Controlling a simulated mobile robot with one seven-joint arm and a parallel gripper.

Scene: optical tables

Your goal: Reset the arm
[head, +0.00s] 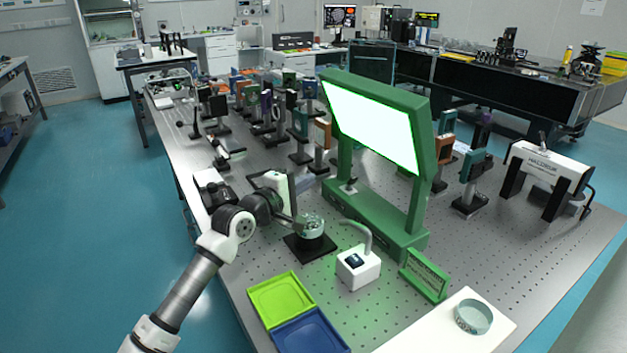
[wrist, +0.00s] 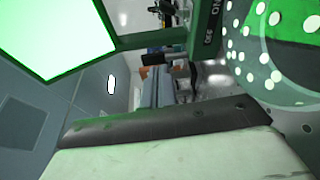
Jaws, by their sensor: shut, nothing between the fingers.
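My arm reaches in from the lower left of the head view. My gripper (head: 296,221) is shut and empty, low over the table beside a clear round glass dish (head: 312,225). The dish sits on a black square base (head: 309,247). I cannot tell whether the fingertips touch the dish. In the wrist view, a round clear rim with white dots, probably the dish (wrist: 262,50), fills the upper right. A pale block with a dark edge crosses the bottom of that view, close to the camera.
A green frame (head: 376,222) with a lit panel (head: 372,125) stands just right of the dish. A white device with a curved neck (head: 358,267), a green tray (head: 281,299) and a blue tray (head: 309,334) are in front. Several optical mounts crowd the perforated table behind.

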